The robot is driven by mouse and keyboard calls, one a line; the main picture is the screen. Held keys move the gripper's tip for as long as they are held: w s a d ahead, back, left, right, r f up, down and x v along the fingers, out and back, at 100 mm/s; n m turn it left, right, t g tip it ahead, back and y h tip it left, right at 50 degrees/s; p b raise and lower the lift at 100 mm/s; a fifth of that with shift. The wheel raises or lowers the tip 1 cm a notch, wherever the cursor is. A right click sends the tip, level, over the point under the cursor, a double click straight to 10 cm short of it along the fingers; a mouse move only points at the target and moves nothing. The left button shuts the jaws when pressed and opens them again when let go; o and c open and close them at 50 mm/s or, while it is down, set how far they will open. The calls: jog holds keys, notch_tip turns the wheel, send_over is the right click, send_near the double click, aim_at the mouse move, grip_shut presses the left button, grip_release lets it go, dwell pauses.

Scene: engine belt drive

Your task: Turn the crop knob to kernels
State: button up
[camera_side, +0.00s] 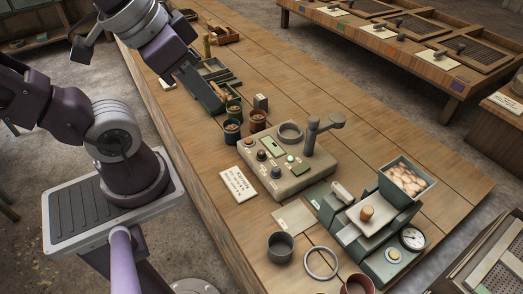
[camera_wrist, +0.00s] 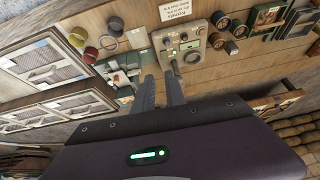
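The control box (camera_side: 290,180) is a beige panel on the bench with several small knobs, a green light and a round cup-like ring on top. Its knobs include a brown one (camera_side: 261,155) and a dark blue one (camera_side: 276,172); I cannot read which is the crop knob or where it points. The box also shows in the wrist view (camera_wrist: 190,55). A white card (camera_side: 238,183) with writing lies beside it. My gripper (camera_wrist: 160,82) shows two dark fingers with a gap between them, nothing held, apart from the box. In the side view its fingers are hard to make out.
A green machine with a nut-filled hopper (camera_side: 405,182) and a dial stands right of the box. A dark cup (camera_side: 280,247) and a metal ring (camera_side: 321,263) lie in front. Small pots (camera_side: 232,130) and green trays stand behind. The bench's right rear is bare.

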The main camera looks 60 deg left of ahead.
jog(key=o, duration=0.4)
jog(key=w+a+m, duration=0.1)
jog(key=w, duration=0.1)
jog(key=w+a+f+m+g+y, duration=0.1)
jog(key=w+a+f+g, duration=0.1)
jog(key=w, duration=0.1)
jog(key=shift+w+a+f+m+y, duration=0.25)
jog(key=shift+w+a+m+y, duration=0.1)
jog(key=shift+m+y, duration=0.05)
jog(key=shift+o, duration=0.2)
jog(key=m+g+h, duration=0.1)
jog(key=m+g, duration=0.2)
jog(key=m, duration=0.8)
send_over(261, 152)
notch_tip(261, 152, down, 19)
jog(key=shift+m+g+h, duration=0.3)
jog(key=shift+m+h, duration=0.2)
notch_tip(261, 152, down, 10)
jog(key=shift+w+f, duration=0.1)
jog(key=shift+f, duration=0.15)
grip_shut()
